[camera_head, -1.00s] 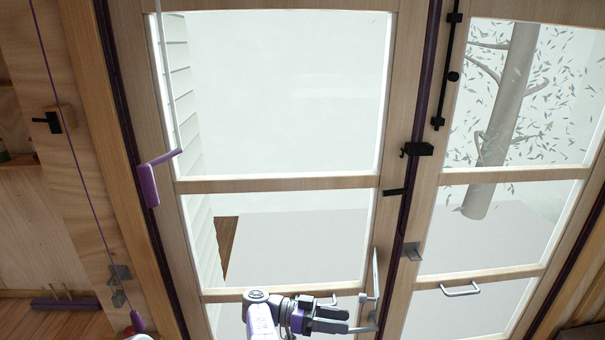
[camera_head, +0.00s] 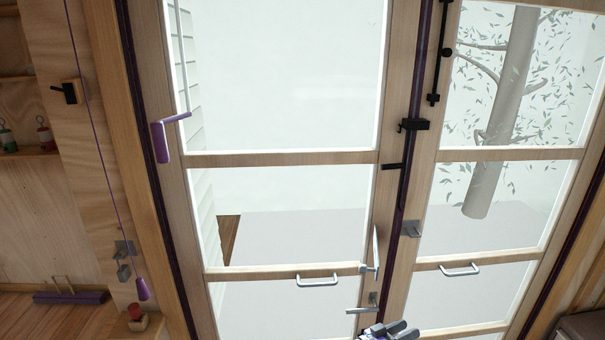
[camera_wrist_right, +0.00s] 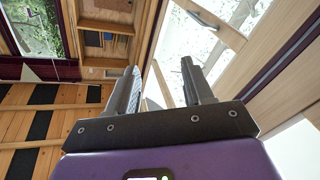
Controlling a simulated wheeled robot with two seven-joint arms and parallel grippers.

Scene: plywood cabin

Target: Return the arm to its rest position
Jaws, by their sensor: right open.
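My right gripper (camera_head: 392,328) shows only at the bottom edge of the head view, low in front of the glazed double door. In the right wrist view my right gripper (camera_wrist_right: 160,85) has its two dark fingers apart, with nothing between them. It is clear of the door handles. The rest of the right arm is out of the head view. My left gripper is not in either current view.
The left door leaf has a metal pull handle (camera_head: 318,281) and a lever (camera_head: 362,310). The right leaf has another pull handle (camera_head: 460,269).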

